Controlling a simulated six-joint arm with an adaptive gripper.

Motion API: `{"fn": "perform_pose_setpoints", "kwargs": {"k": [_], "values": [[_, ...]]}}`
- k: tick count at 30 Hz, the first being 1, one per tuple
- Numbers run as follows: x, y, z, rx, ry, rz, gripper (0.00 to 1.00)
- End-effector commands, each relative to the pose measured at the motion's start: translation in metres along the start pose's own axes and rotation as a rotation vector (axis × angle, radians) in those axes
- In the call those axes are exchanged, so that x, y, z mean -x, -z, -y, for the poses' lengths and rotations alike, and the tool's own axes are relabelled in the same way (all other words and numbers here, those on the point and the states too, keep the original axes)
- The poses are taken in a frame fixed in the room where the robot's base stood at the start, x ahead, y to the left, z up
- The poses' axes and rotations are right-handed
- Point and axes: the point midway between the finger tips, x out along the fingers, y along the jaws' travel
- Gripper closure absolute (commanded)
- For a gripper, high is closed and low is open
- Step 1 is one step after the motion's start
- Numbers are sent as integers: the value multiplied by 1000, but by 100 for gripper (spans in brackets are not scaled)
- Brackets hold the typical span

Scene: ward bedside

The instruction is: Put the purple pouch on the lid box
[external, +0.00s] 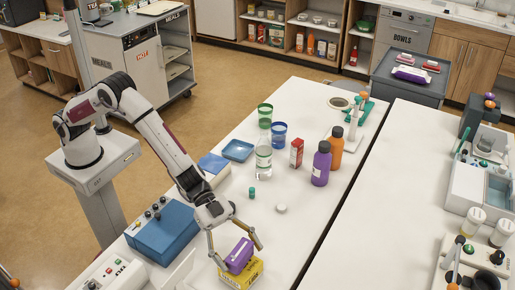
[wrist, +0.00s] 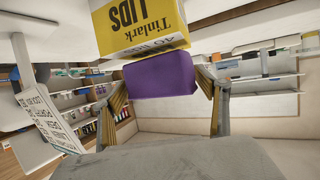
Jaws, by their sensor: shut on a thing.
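The purple pouch (external: 239,255) is between the fingers of my gripper (external: 240,253) in the external view. The wrist view also shows the pouch (wrist: 160,75) with a finger on each side of it, so my gripper (wrist: 163,88) is shut on it. The yellow lid box (external: 242,273) lies on the white table directly under the pouch. In the wrist view the lid box (wrist: 138,25), printed "Tinlark LIDS", borders the pouch. The pouch is at the box's top; I cannot tell whether its weight rests there.
A blue box (external: 162,235) stands left of my gripper. A white round lid (external: 281,208) and a small teal bottle (external: 252,192) are behind it. Purple (external: 321,164) and orange (external: 336,147) bottles stand farther back. The table right of the lid box is clear.

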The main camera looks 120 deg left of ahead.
Motion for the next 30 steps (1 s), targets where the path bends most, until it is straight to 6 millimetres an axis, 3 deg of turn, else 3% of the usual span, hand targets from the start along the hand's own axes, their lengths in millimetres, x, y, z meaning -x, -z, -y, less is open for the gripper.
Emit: {"fn": "perform_pose_setpoints", "kwargs": {"k": [17, 18, 19, 30], "values": [[-4, -8, 0, 0, 0, -1, 49], [-3, -8, 0, 0, 0, -1, 16], [-3, -8, 0, 0, 0, -1, 9], [-3, -7, 0, -1, 0, -1, 9]]}}
